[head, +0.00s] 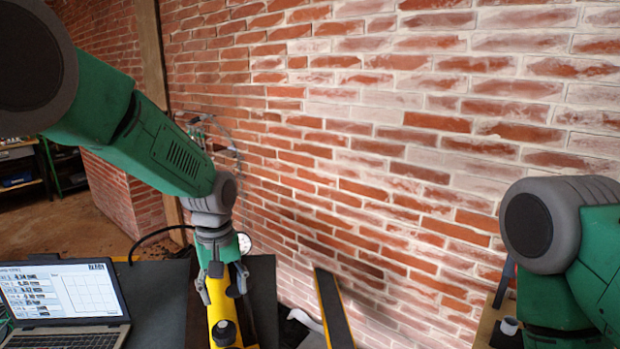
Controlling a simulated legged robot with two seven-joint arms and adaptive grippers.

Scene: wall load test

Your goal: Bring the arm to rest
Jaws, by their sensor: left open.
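My left arm comes in from the upper left and reaches down in front of the brick wall (400,130). My left gripper (223,288) points downward, its fingers spread open. A yellow object with a dark round knob (222,330) stands directly below and between the fingers; whether they touch it cannot be told. My right arm shows only as a green and grey link at the right edge, and its gripper is out of view.
An open laptop (70,300) sits on a dark surface at lower left. A black and yellow bar (333,310) leans near the wall, right of my gripper. A small white cup-like object (509,326) is at lower right. Shelves (20,170) stand far left.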

